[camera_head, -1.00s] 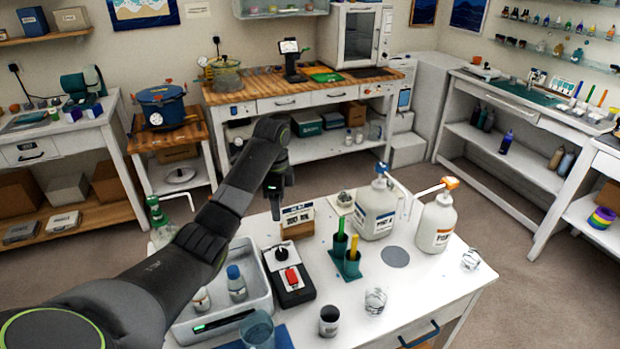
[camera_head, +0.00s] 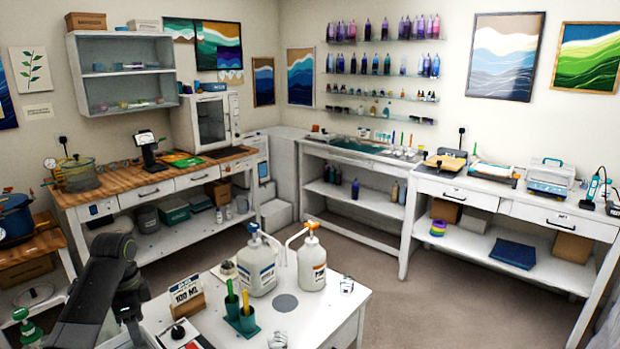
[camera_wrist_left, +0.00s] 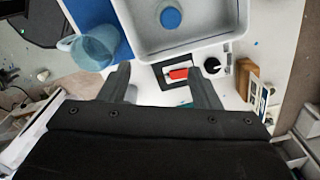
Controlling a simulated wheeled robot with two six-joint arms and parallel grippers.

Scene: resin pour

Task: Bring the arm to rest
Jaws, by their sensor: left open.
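My left gripper (camera_head: 130,316) hangs at the lower left of the head view, left of the 100 ML sign (camera_head: 187,295) and over the left part of the white table (camera_head: 330,300). In the left wrist view its two dark fingers (camera_wrist_left: 160,76) are spread apart with nothing held between them. Beyond the fingertips lie a white tray (camera_wrist_left: 235,22) with a blue-capped bottle (camera_wrist_left: 170,18) and a black device with a red part (camera_wrist_left: 179,73). My right gripper is not in view.
Two white pump bottles (camera_head: 257,265) (camera_head: 312,265) and a green holder (camera_head: 243,320) stand on the table. A translucent blue cup (camera_wrist_left: 93,50) stands beside the tray. Open floor (camera_head: 420,300) lies to the right.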

